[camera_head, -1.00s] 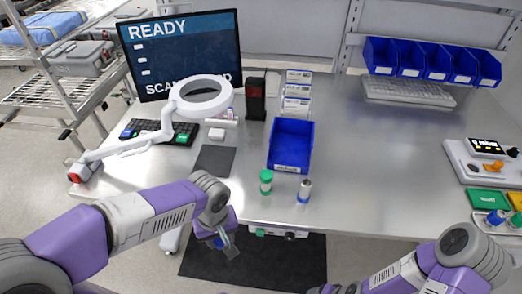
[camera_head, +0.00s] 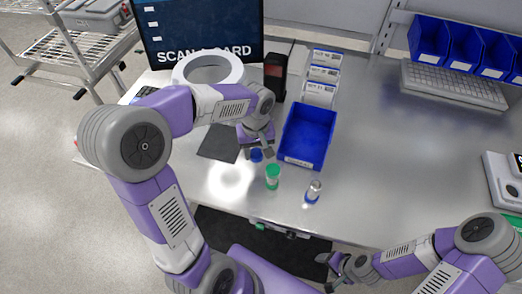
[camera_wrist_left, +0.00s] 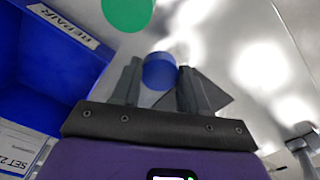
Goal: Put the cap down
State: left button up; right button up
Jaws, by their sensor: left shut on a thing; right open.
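The blue cap (camera_head: 256,155) is between the fingers of my left gripper (camera_head: 256,147), over the table left of the blue bin. It also shows between the fingertips in the left wrist view (camera_wrist_left: 159,72). I cannot tell whether it touches the table. A green-capped vial (camera_head: 272,177) stands just in front of it; its green top also shows in the left wrist view (camera_wrist_left: 128,12). A vial without a blue cap on top (camera_head: 313,191) stands further right. My right gripper (camera_head: 328,269) is open and empty by the table's front edge.
The blue bin (camera_head: 307,137) stands right behind the vials. A dark mat (camera_head: 218,144) lies left of my left gripper, partly hidden by my arm. A ring lamp (camera_head: 208,65) and a black device (camera_head: 275,77) stand behind. The table right of the bin is clear.

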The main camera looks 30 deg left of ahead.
pick_arm(q)
jog(key=w, duration=0.1)
jog(key=w+f, duration=0.1)
jog(key=w, duration=0.1)
jog(key=w+a, duration=0.1)
jog(key=shift+w+a+f, duration=0.1)
jog(key=shift+w+f, duration=0.25)
jog(key=shift+f, duration=0.05)
jog(key=shift+f+b, duration=0.7)
jog(key=shift+f, duration=1.85)
jog(key=shift+f, duration=0.2)
jog(key=o, duration=1.2)
jog(key=shift+c, duration=0.2)
